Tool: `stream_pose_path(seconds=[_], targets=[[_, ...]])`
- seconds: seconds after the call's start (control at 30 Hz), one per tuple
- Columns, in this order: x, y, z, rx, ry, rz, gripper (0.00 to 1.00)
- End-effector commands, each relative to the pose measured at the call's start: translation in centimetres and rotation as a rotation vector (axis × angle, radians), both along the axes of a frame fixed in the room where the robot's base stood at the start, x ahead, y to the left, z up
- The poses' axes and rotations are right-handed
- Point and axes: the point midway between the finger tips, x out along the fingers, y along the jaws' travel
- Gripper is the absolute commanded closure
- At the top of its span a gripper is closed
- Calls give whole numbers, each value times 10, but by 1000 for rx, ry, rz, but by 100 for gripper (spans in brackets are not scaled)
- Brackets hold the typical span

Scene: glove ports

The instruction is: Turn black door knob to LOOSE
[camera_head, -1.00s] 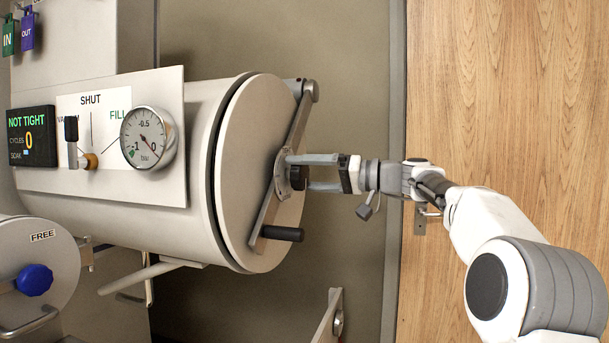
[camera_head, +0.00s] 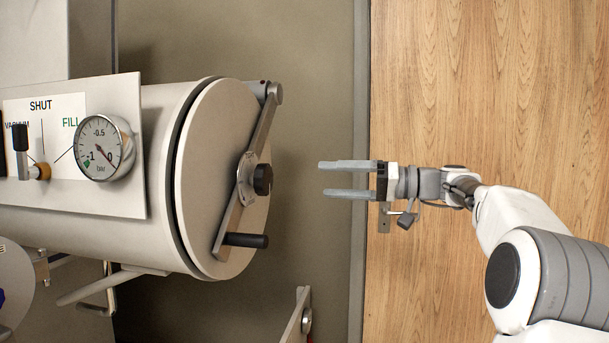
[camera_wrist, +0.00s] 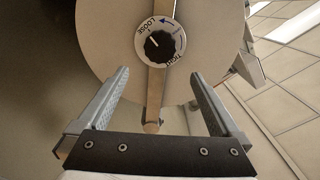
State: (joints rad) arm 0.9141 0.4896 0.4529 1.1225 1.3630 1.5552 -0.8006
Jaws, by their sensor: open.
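The black door knob (camera_head: 263,179) sits at the middle of the bar across the round door (camera_head: 205,165) of the large cylinder. In the wrist view the knob (camera_wrist: 158,45) has a white ring with LOOSE at upper left, TIGHT at lower right and a blue arrow. A white pointer mark on the knob points to the upper left, toward LOOSE. My gripper (camera_head: 322,179) is open and empty. It is to the right of the knob, clear of it, with its fingers pointing at the door. The wrist view shows both fingers (camera_wrist: 158,85) apart below the knob.
The metal bar (camera_head: 262,130) carries a black handle (camera_head: 246,240) at its lower end. A pressure gauge (camera_head: 103,148) and a valve lever (camera_head: 20,138) are on the panel at left. Free space lies between my gripper and the door.

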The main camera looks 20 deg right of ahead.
Motion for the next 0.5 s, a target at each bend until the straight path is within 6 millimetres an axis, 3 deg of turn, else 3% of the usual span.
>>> stream_pose_path(seconds=[0.2,0.5], targets=[[-13,-24,0,1,1,-1,0],[-16,-28,0,0,0,0,0]])
